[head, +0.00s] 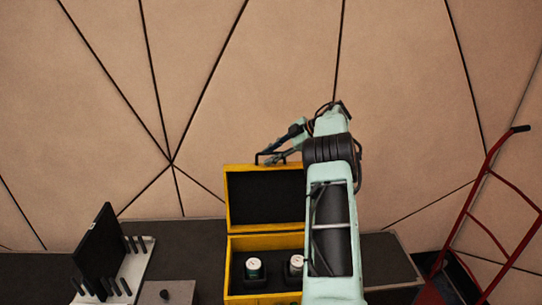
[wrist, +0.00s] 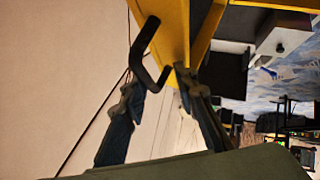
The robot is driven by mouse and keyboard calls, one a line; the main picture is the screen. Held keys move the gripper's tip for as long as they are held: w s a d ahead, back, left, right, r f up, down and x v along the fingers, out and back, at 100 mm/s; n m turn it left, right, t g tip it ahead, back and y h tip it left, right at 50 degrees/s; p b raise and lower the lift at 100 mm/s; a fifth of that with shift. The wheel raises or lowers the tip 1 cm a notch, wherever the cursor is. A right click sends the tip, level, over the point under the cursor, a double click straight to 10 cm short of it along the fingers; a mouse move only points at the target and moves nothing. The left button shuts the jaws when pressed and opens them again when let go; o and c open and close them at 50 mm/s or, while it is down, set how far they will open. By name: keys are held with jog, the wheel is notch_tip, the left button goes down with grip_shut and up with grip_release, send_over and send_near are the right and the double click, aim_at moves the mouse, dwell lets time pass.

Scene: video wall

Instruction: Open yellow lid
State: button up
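A yellow case (head: 228,270) stands on the dark table with its yellow lid (head: 228,200) raised upright at the back, showing a black lining. The lid's black handle (head: 270,155) is on its top edge. My gripper (head: 278,157) is at the handle, above the lid's edge. In the wrist view, the black handle (wrist: 141,58) reaches between the two spread fingers of my gripper (wrist: 159,80). The fingers are apart; I cannot tell whether either touches the handle. The yellow lid (wrist: 172,25) fills the top middle there.
Dark jars with white tops (head: 254,268) sit in the case. A black screen-like panel (head: 100,250) on a white base stands at left, beside a grey box (head: 165,292). A red hand truck (head: 480,205) stands at right. A panelled wall (head: 270,80) is behind.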

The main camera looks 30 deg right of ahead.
jog(key=v, duration=1.2)
